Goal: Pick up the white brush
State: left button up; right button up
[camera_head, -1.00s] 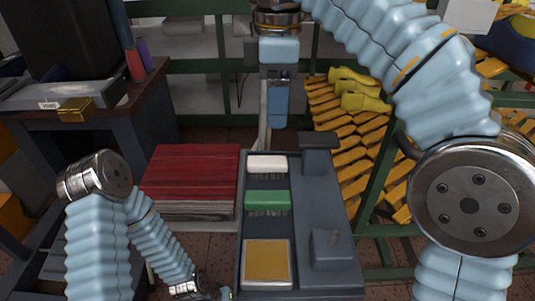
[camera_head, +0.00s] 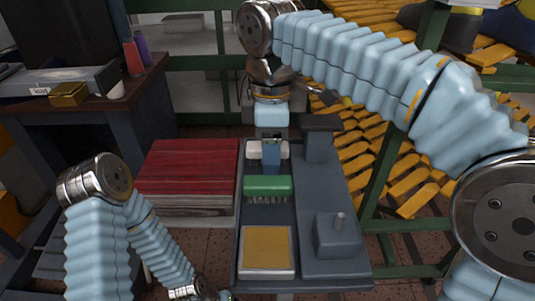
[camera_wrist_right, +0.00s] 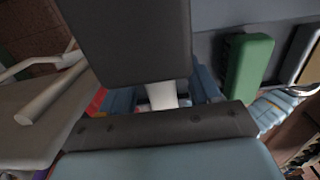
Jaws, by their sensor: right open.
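The white brush (camera_head: 254,151) lies at the far end of the grey tray (camera_head: 311,185), partly hidden behind my right gripper (camera_head: 271,168). My right gripper points down over the brush, with its fingers in front of the brush's middle. In the right wrist view the white brush (camera_wrist_right: 162,95) shows between the two blue fingers (camera_wrist_right: 163,99), which are apart. I cannot tell whether they touch it. My left arm ends at the bottom edge of the head view, and its fingers are out of frame.
A green brush (camera_head: 267,185) lies just nearer in the tray, and a yellow pad (camera_head: 266,248) nearer still. Grey upright blocks stand on the tray's right side. A red-topped stack (camera_head: 188,172) is close on the left.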

jog(key=c, duration=1)
jog(key=shift+r, duration=0.1)
jog(key=shift+c, duration=0.2)
notch_tip(320, 180, up, 3)
jog(key=shift+r+p, duration=0.1)
jog(key=shift+p, duration=0.45)
jog(key=s+a+r+p, duration=0.3)
jog(key=s+a+r, duration=0.5)
jog(key=a, duration=0.3)
jog(key=shift+s+r, duration=0.4)
jog(key=shift+r, duration=0.45)
